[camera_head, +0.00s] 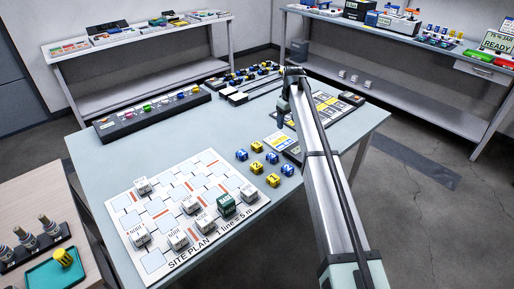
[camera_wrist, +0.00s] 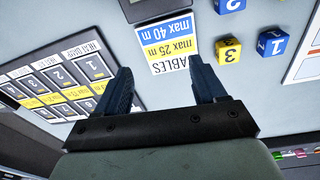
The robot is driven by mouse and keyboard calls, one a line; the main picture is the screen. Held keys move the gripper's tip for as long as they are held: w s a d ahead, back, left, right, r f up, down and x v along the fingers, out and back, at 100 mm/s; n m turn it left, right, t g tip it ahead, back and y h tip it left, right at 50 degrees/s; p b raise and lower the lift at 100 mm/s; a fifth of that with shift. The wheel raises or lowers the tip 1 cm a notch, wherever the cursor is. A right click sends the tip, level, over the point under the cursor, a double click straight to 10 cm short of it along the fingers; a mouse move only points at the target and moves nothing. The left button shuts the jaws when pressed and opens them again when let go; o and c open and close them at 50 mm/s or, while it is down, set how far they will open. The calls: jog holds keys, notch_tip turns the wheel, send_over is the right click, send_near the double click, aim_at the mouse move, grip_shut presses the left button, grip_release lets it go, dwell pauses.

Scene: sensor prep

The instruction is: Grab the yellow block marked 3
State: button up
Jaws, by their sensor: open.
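The yellow block marked 3 (camera_wrist: 228,50) shows in the wrist view, just beyond the tip of my right-hand finger and apart from it. In the head view, the yellow block beside the cables card (camera_head: 257,146) appears to be the same one; its number is too small to read there. My gripper (camera_wrist: 165,80) is open and empty, its fingers spread below the cables card (camera_wrist: 169,43). In the head view my gripper (camera_head: 282,112) hangs over the table beyond the blocks, partly hidden by my arm.
Blue blocks (camera_wrist: 271,42) sit close to the yellow one. A dark panel (camera_wrist: 45,85) with numbered cells lies left of my gripper. Bare table lies around the blocks.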

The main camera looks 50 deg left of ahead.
notch_tip(320, 180, up, 4)
jog(key=f+n+h, duration=0.1)
send_over(257, 144)
jog(key=shift+g, duration=0.3)
notch_tip(257, 144, down, 13)
jog(key=shift+f, duration=0.15)
jog(key=shift+c, duration=0.2)
jog(key=c, duration=1.1)
